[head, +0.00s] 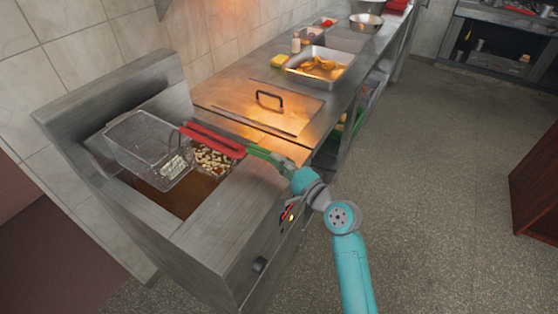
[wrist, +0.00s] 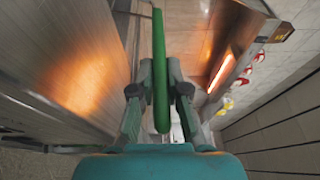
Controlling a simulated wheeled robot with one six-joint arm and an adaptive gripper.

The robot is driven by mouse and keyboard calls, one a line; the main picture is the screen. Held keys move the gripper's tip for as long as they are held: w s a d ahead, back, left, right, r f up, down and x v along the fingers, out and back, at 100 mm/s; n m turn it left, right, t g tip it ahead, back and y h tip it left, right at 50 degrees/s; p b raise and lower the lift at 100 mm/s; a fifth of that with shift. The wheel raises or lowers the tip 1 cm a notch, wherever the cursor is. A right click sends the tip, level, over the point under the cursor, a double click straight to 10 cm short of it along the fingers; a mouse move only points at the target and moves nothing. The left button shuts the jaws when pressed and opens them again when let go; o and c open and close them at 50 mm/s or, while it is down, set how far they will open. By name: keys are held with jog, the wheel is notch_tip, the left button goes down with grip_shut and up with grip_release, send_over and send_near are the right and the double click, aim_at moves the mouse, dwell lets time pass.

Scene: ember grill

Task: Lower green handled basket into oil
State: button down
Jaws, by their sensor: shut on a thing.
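My gripper (head: 275,158) is shut on the green handle (head: 258,151) at the fryer's right side. In the wrist view, the green handle (wrist: 159,50) runs lengthwise between the two fingers (wrist: 160,95). A wire basket (head: 140,138) sits up above the fryer well, tilted, with pale pieces showing low in it. More pale pieces (head: 213,158) lie under a red handle (head: 213,139). The red handle crosses in front of the join, so I cannot tell which basket the green handle belongs to. Brown oil (head: 180,199) shows in the well's near part.
The fryer's steel front ledge (head: 225,215) and a knob (head: 259,264) are near my arm. A steel lid with a black handle (head: 269,98) lies on the counter beyond. A tray of fried food (head: 320,68) stands further back. The floor at right is clear.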

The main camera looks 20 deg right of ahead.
jog(key=shift+f, duration=0.65)
jog(key=c, duration=1.1)
grip_release()
jog(key=shift+f, duration=0.1)
jog(key=v, duration=1.2)
jog(key=s+a+f+n+g+h, duration=0.1)
jog(key=s+a+f+n+h, duration=0.15)
jog(key=s+f, duration=0.45)
jog(key=s+a+f+n+g+h, duration=0.1)
jog(key=s+a+f+g+h, duration=0.15)
jog(key=s+f, duration=0.45)
jog(key=shift+s+a+r+n+t, duration=0.1)
jog(key=shift+s+a+r+n, duration=0.3)
jog(key=shift+s+r+n, duration=2.25)
jog(key=shift+s+a+f+n+t, duration=0.15)
jog(key=shift+s+a+n, duration=0.6)
jog(key=shift+s, duration=4)
jog(key=shift+s+a+r+n+t, duration=0.1)
jog(key=shift+s+r+n, duration=1.65)
jog(key=shift+s, duration=1.9)
